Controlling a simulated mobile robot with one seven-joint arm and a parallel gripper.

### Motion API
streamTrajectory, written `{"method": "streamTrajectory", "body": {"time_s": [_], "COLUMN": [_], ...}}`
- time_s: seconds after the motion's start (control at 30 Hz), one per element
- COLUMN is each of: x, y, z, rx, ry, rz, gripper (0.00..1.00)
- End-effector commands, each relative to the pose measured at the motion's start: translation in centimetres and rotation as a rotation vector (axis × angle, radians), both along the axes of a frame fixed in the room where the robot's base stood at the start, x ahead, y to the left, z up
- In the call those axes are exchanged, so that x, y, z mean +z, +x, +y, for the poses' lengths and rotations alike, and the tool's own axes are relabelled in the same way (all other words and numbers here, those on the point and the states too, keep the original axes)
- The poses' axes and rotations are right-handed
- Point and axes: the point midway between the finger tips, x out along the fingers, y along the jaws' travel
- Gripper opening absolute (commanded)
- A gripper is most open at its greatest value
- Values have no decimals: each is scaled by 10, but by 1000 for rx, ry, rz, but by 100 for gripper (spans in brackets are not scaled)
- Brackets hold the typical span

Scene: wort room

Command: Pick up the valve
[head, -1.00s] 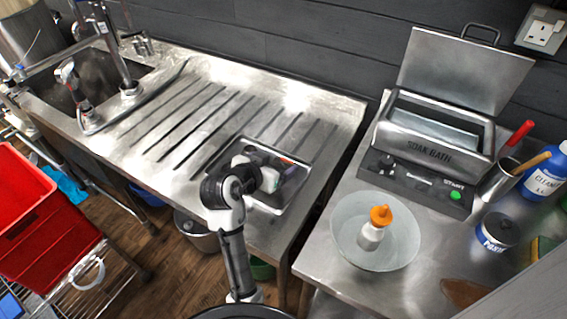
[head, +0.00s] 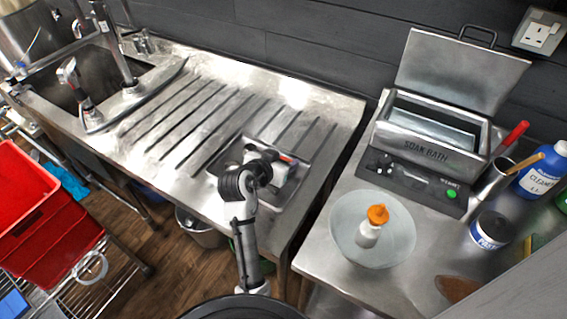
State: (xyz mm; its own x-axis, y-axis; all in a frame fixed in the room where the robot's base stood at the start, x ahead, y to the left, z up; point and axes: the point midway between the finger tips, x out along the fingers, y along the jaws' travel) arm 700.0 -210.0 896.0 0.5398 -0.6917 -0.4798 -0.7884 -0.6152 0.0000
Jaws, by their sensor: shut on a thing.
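A shallow metal tray (head: 282,198) sits on the draining board. My gripper (head: 288,170) is at the tray, seen from above and behind. My own wrist covers much of the tray and the fingertips. A small red and dark part (head: 287,158) shows beside the gripper's far side. It looks like part of the valve, but its shape is mostly hidden. My gripper is shut on it. I cannot tell whether it touches the tray floor.
A sink (head: 60,80) with a tap lies at the left. On the right bench stand an open soak bath (head: 432,135), a pale dish (head: 395,245) with an orange-capped bottle (head: 369,233), and a paste tub (head: 490,231). Red crates (head: 50,240) stand lower left.

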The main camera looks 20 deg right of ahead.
Motion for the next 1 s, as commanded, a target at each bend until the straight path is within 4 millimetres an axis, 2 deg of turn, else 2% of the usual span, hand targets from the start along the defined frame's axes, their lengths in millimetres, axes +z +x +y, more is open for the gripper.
{"method": "streamTrajectory", "body": {"time_s": [0.27, 0.47, 0.57, 0.8, 1.0], "x": [3, 20, 38, 106, 155], "y": [0, 1, 1, 1, 1], "z": [0, 0, 0, 0, 0], "rx": [0, -2, -2, -1, 0], "ry": [-1, -1, -1, 0, -1], "rz": [-2, -7, -10, -13, -10], "gripper": [31, 31, 31, 31, 31]}}
